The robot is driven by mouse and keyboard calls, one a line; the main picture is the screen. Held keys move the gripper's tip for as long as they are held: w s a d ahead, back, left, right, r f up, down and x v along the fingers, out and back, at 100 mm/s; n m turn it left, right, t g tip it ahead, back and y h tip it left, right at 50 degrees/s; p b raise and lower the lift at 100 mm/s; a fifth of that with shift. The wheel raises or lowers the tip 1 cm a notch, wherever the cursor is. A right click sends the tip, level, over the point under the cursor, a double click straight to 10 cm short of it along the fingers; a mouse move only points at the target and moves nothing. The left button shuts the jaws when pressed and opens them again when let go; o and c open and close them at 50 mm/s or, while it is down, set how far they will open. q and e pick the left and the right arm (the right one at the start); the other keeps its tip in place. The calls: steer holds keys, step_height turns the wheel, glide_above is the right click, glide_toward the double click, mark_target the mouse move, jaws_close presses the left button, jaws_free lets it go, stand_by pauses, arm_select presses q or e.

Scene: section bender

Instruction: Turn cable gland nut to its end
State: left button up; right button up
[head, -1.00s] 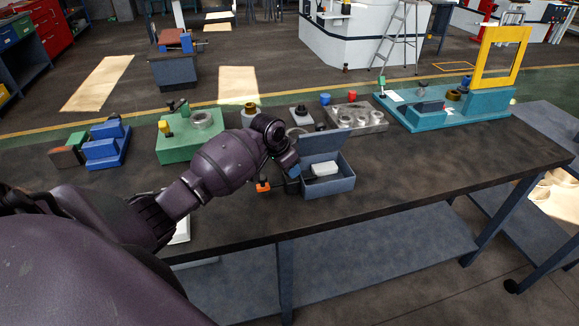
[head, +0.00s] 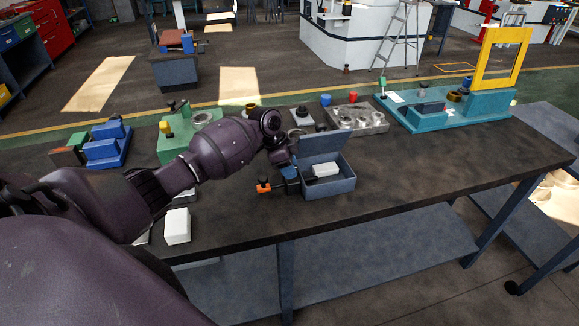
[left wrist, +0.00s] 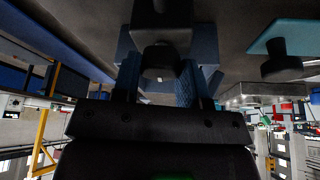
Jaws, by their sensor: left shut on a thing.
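A blue-grey box (head: 330,187) stands near the bench's front edge with its lid up and a white block (head: 324,169) inside. An orange piece with a dark top (head: 264,187) sits just left of it, in line with the box's left wall. My left gripper (head: 290,175) is at that wall, between the orange piece and the box. In the left wrist view its blue textured fingers (left wrist: 160,82) are around a dark round part (left wrist: 160,58), apparently the gland nut. In the head view the nut is hidden by the gripper. My right gripper is out of view.
A white block (head: 177,226) lies on the bench (head: 420,180) below my left forearm. Behind are a green fixture (head: 172,148), a blue stand (head: 105,150), a grey plate with rings (head: 358,119) and a teal fixture (head: 425,118). The bench right of the box is clear.

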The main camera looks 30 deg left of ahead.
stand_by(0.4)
arm_select(q)
steer(key=o, duration=0.9)
steer(key=b+v, duration=0.1)
steer(key=v, duration=0.9)
steer(key=shift+s+a+r, duration=0.1)
steer(key=shift+a+r, duration=0.1)
steer(key=shift+r, duration=0.15)
